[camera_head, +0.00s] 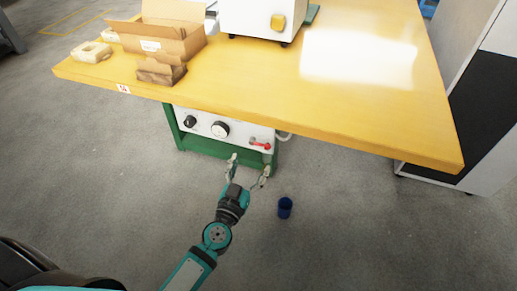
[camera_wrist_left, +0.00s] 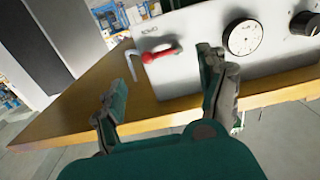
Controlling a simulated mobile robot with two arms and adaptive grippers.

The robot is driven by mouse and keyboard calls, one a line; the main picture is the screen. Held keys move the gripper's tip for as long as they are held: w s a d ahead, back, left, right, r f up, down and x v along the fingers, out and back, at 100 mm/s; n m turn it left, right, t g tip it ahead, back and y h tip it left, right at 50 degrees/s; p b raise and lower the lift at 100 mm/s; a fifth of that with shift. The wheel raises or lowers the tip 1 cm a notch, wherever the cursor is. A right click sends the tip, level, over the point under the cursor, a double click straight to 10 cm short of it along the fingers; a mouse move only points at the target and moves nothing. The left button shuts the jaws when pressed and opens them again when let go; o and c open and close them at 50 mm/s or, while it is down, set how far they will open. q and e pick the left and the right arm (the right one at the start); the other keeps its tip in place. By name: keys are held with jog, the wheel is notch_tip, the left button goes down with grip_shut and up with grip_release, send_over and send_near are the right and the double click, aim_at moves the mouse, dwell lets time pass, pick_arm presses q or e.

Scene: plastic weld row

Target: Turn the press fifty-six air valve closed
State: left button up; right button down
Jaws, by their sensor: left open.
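The air valve has a red lever (camera_head: 260,144) on the right end of the white panel (camera_head: 205,128) under the yellow table. In the left wrist view the red lever (camera_wrist_left: 160,54) shows beyond and between the fingertips, lying nearly level, with a grey pipe beside it. My left gripper (camera_head: 250,165) is open and empty, just below and in front of the valve in the head view. I see no contact with the lever. A white gauge (camera_head: 220,129) and a black knob (camera_head: 190,121) sit on the same panel. My right gripper is not in view.
The yellow tabletop (camera_head: 270,95) overhangs the panel. A cardboard box (camera_head: 155,45) and a white machine (camera_head: 262,14) stand on it. A dark blue cup (camera_head: 285,208) is on the floor right of my gripper. A grey-black cabinet (camera_head: 470,110) stands at right.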

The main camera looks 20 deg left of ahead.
aim_at(260, 144)
pick_arm(q)
jog(key=w, duration=0.7)
jog(key=shift+w+d, duration=0.15)
jog(key=shift+w, duration=0.1)
jog(key=c, duration=0.9)
jog(key=shift+c, duration=0.2)
